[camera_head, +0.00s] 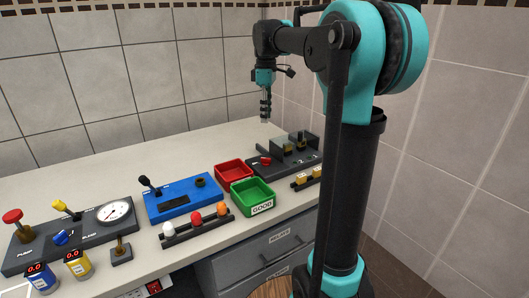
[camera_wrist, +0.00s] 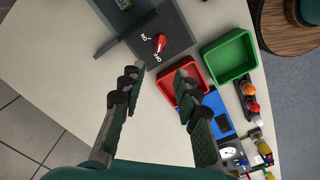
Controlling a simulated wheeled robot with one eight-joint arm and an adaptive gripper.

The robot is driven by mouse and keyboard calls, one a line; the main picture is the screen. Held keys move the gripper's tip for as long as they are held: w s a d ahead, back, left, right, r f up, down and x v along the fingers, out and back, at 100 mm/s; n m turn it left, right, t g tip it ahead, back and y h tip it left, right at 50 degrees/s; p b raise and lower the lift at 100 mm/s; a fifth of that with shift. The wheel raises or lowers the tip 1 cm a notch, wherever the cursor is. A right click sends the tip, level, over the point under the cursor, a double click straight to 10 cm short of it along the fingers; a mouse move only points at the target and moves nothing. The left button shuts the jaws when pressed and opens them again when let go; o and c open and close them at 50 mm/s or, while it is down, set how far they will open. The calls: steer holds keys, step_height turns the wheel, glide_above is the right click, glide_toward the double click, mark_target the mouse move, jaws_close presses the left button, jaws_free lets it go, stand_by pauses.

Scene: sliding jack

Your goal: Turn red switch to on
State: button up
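The red switch (camera_wrist: 160,42) is a small rotary knob on a dark grey panel (camera_wrist: 172,24) in the wrist view, with white ON and OFF labels beside it. Its narrow end seems to point toward OFF. In the head view the red switch (camera_head: 265,161) sits on the left part of the dark panel (camera_head: 257,168) at the back right of the counter. My gripper (camera_wrist: 158,78) is open and empty, its two fingers spread apart. In the head view my gripper (camera_head: 265,116) hangs fingers-down above the counter, clear of the switch.
A red bin (camera_head: 233,172) and a green bin (camera_head: 251,196) stand left of the panel. A clear-walled box (camera_head: 296,148) stands on the panel's far side. A blue panel with a black lever (camera_head: 145,181) lies further left. The counter behind is bare, up to the tiled wall.

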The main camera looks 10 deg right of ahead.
mark_target(266, 158)
step_height(266, 158, down, 17)
steer(key=shift+f, duration=0.1)
stand_by(0.4)
steer(key=shift+c, duration=0.3)
jaws_close()
